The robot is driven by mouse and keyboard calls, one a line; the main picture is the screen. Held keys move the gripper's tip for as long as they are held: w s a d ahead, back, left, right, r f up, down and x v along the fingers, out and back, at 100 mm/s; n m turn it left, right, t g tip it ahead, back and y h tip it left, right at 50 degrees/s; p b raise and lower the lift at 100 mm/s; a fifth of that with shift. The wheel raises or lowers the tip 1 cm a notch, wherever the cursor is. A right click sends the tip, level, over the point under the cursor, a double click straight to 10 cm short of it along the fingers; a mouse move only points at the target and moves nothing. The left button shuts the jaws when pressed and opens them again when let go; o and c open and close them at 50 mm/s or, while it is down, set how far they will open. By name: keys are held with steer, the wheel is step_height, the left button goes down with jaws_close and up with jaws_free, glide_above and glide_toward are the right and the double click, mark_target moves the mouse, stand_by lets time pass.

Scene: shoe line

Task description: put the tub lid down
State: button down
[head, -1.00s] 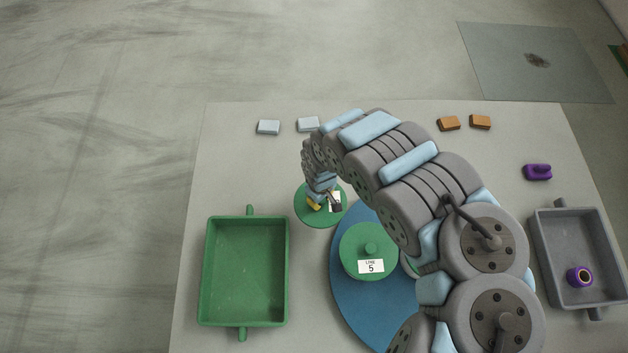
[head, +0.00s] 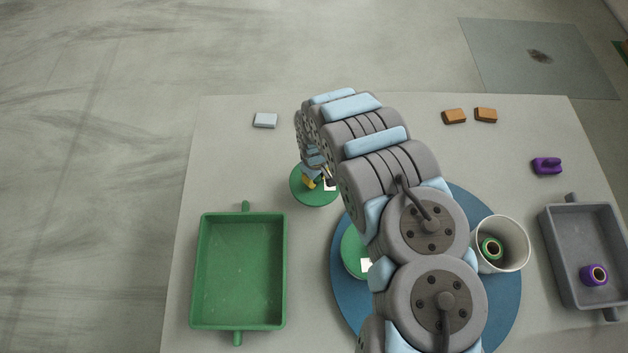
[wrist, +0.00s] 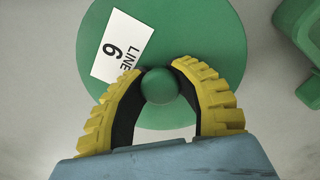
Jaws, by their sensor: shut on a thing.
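The green tub lid (head: 304,197), round with a knob and a white label, is at the far left-middle of the table in the head view. In the wrist view the lid (wrist: 215,50) fills the middle, and its label reads "LINE 6". My gripper (wrist: 158,75) has its yellow-backed fingers shut on the lid's green knob. In the head view my gripper (head: 310,183) is over the lid, partly hidden by my arm. Whether the lid touches the table or hangs just above it, I cannot tell.
A green tray (head: 240,325) stands left, a grey tray (head: 566,270) right. A blue disc (head: 500,320) bears another green lid (head: 352,250) and a white tub (head: 515,262) holding a green-rimmed item. Small blocks lie along the far edge. Table left of the held lid is clear.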

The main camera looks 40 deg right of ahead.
steer(key=shift+w+d+f+b, duration=0.3)
steer(key=shift+w+f, duration=0.3)
steer(key=shift+f, duration=0.25)
steer(key=shift+w+d+f+b, duration=0.15)
steer(key=shift+w+d+f, duration=0.2)
steer(key=shift+w+f, duration=0.4)
steer(key=shift+d+f, duration=0.15)
steer(key=shift+f, duration=0.05)
steer(key=shift+d+f, duration=0.1)
steer(key=shift+w+f+b, duration=0.1)
steer(key=shift+f+b, duration=0.45)
steer(key=shift+f, duration=1.1)
steer(key=shift+f, duration=0.25)
steer(key=c, duration=0.8)
jaws_free()
steer(key=shift+d+r, duration=0.1)
